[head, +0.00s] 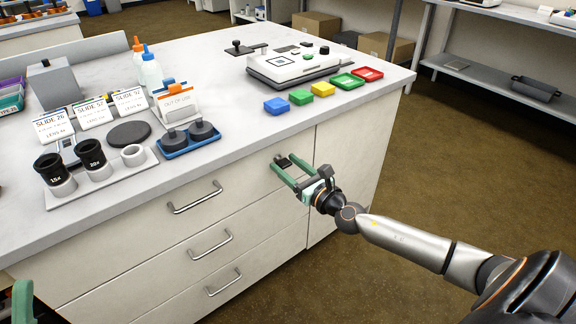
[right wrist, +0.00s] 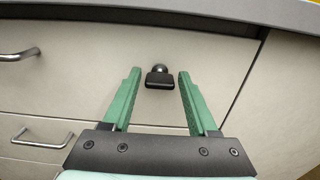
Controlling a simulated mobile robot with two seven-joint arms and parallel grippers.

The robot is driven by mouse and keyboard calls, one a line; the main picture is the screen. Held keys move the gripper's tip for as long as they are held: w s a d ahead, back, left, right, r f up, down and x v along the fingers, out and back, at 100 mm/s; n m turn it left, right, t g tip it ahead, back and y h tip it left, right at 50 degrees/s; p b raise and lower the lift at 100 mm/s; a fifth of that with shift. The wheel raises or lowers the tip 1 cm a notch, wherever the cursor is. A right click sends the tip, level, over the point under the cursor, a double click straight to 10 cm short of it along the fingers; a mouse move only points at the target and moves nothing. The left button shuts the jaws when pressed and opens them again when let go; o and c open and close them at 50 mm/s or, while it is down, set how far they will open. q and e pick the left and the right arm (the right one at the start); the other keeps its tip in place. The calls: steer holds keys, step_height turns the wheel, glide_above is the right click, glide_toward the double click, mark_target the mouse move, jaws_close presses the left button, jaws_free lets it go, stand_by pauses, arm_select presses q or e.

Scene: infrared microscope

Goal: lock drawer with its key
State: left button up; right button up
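The black key (right wrist: 158,80) sits in a round lock in the front of the top drawer (right wrist: 85,75), near its upper right part; its flat head sticks out toward me and looks level. In the head view the key (head: 284,163) shows small and dark between green fingers. My right gripper (right wrist: 160,74) is open, with one finger on each side of the key and a gap on both sides. A piece of my left gripper (head: 22,302) shows at the lower left edge of the head view; its fingertips cannot be made out.
The countertop (head: 215,75) overhangs just above the drawer. Metal handles (head: 195,198) stick out to the left of the lock and below. Slide holders, a blue tray (head: 187,144) and a microscope stage (head: 293,65) stand on top. Open floor lies to the right.

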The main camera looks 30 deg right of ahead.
jaws_close()
arm_select(q)
steer(key=shift+f, duration=0.1)
stand_by(0.4)
arm_select(e)
steer(key=m, duration=0.3)
steer(key=shift+f+b, duration=0.1)
steer(key=shift+b, duration=0.2)
steer(key=m, duration=0.3)
steer(key=shift+d+m, duration=0.1)
steer(key=shift+m, duration=0.2)
steer(key=m+p, duration=0.1)
steer(key=m, duration=0.3)
steer(key=shift+m, duration=0.3)
steer(key=m+p, duration=0.2)
steer(key=m, duration=0.2)
steer(key=shift+d, duration=0.1)
arm_select(q)
steer(key=shift+a+r+m+p, duration=0.15)
steer(key=shift+r+m+p, duration=0.25)
steer(key=shift+r, duration=1.4)
arm_select(e)
steer(key=shift+m, duration=1.3)
steer(key=shift+f, duration=0.1)
